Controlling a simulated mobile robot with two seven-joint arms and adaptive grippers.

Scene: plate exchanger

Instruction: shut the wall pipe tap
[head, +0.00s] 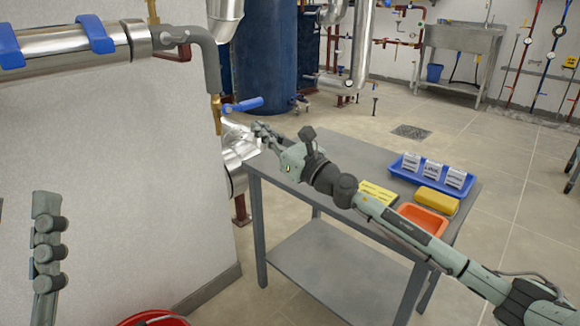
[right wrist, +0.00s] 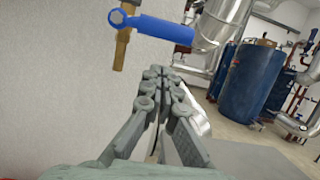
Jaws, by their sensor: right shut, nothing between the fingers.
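The wall pipe tap has a blue lever handle (head: 243,104) on a brass body (head: 217,115), below a grey elbow pipe by the white wall. In the right wrist view the blue handle (right wrist: 160,28) points right from its round end, above the brass stem (right wrist: 122,50). My right gripper (head: 258,130) is shut and empty, a little below the handle. In the right wrist view its fingertips (right wrist: 157,73) are together below the handle, apparently not touching it. Part of my left gripper (head: 47,240) shows side-on at lower left; its jaw opening is hidden.
A red bucket (head: 152,318) is at the bottom edge. Blue tanks (head: 263,60) stand behind.

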